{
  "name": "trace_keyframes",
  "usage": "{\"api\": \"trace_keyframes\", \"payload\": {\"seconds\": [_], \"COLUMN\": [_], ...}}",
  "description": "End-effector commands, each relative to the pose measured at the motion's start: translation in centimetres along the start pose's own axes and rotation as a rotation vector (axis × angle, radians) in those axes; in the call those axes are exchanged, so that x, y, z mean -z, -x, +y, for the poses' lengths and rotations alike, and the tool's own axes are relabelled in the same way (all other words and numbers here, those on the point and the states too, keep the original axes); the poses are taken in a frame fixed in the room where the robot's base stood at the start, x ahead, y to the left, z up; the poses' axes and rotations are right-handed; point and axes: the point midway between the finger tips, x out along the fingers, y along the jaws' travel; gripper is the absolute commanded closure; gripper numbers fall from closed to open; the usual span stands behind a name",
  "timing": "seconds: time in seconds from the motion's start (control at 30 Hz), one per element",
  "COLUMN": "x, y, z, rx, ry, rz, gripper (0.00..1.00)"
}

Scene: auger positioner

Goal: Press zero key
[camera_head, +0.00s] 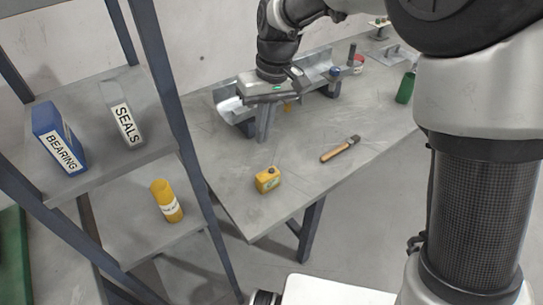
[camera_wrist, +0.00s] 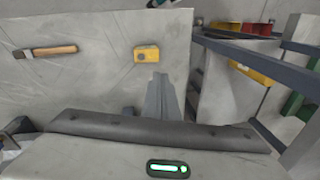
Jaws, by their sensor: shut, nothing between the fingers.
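No key marked zero can be made out in either view. A metal trough-like assembly (camera_head: 318,66) lies along the back of the workbench, with a blue part (camera_head: 335,72) on it. My gripper (camera_head: 264,138) points down in front of its left end and partly hides it. The fingers are shut and empty, and they also show in the wrist view (camera_wrist: 160,77). I cannot tell whether the fingertips touch anything.
A wooden-handled tool (camera_head: 341,149) lies on the workbench (camera_head: 225,165). A green object (camera_head: 405,88) stands to the right. A shelf rack at left holds a blue BEARING box (camera_head: 59,139), a grey SEALS box (camera_head: 124,113) and a yellow container (camera_head: 166,201). The bench's front middle is mostly clear.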

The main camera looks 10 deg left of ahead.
Motion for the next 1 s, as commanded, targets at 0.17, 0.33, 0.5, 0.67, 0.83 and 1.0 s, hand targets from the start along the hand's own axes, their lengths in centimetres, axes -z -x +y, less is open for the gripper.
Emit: {"api": "trace_keyframes", "payload": {"seconds": [0.17,0.33,0.5,0.67,0.83,1.0], "x": [0.6,0.8,0.7,0.7,0.5,0.4], "y": [1.4,1.7,1.6,1.2,-1.1,-4.7], "z": [1.8,2.3,2.2,2.3,2.6,3.1], "rx": [-0.118,-0.144,-0.143,-0.142,-0.141,-0.14], "ry": [0.148,0.175,0.173,0.172,0.171,0.172], "rz": [-0.042,-0.051,-0.05,-0.051,-0.055,-0.055], "gripper": [1.0,1.0,1.0,1.0,1.0,1.0]}}
